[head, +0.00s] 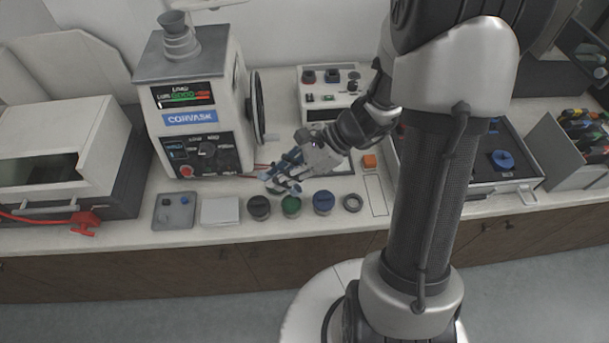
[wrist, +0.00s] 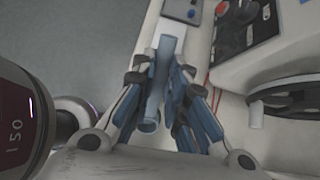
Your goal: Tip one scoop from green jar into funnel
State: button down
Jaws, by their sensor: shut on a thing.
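The green jar (head: 291,206) stands on the bench in the row of jars. The funnel (head: 178,42) sits on top of the white press at the left. My gripper (head: 283,181) is just above and behind the jars, over the bench. In the wrist view my gripper (wrist: 165,105) is shut on a pale blue-grey bar, which looks like the scoop (wrist: 165,70). Whether the scoop holds any powder cannot be told. The green jar and the funnel do not show clearly in the wrist view.
The press (head: 200,95) stands left of my gripper. A black jar (head: 259,208) and a blue jar (head: 323,202) flank the green one, with a dark ring (head: 353,203) to the right. A white control box (head: 330,90) stands behind. An orange block (head: 369,161) lies to the right.

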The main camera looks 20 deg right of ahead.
jog(key=shift+w+a+m+t, duration=0.35)
jog(key=shift+a+m+t, duration=0.05)
jog(key=shift+a, duration=0.05)
jog(key=shift+d+f+b, duration=0.15)
jog(key=shift+f+b, duration=1.65)
jog(key=shift+f, duration=0.3)
jog(key=shift+d+f+b, duration=0.1)
jog(key=shift+f+b, duration=1.65)
jog(key=shift+f, duration=0.35)
jog(key=shift+a, duration=0.1)
jog(key=shift+r, duration=0.1)
jog(key=shift+r+p, duration=2.9)
jog(key=shift+r, duration=0.25)
